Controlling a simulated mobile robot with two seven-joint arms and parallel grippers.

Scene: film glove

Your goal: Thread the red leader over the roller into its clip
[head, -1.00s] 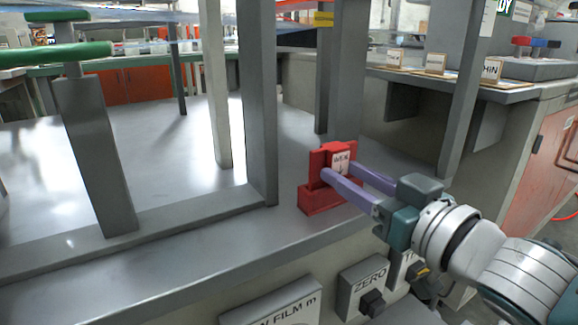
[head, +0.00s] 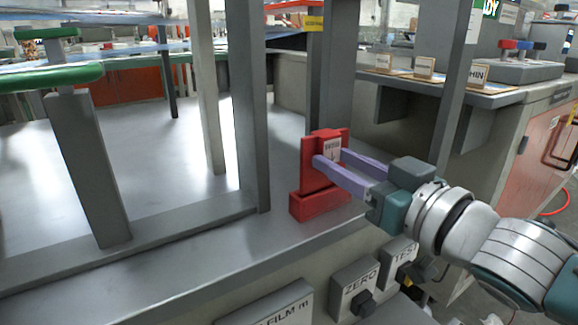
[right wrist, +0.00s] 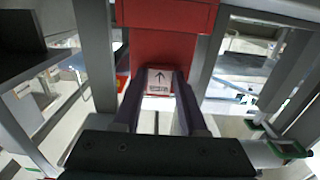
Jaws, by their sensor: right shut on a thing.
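The red leader (head: 310,152) appears as an upright red piece with a white label, above a red block (head: 320,205) on the grey bench. My right gripper (head: 332,158) reaches in from the right, its two purple fingers shut on the labelled part. In the right wrist view the label (right wrist: 160,80), with a black arrow, sits between the fingertips, and red material (right wrist: 165,45) stretches beyond it. I cannot tell whether the leader still touches the block. The roller and clip cannot be identified surely. My left gripper is not in view.
Grey posts (head: 247,110) stand close left of and behind the red block. A green bar (head: 50,76) on a grey post is at the left. ZERO and TEST controls (head: 360,285) are on the front panel below. The bench middle (head: 165,160) is clear.

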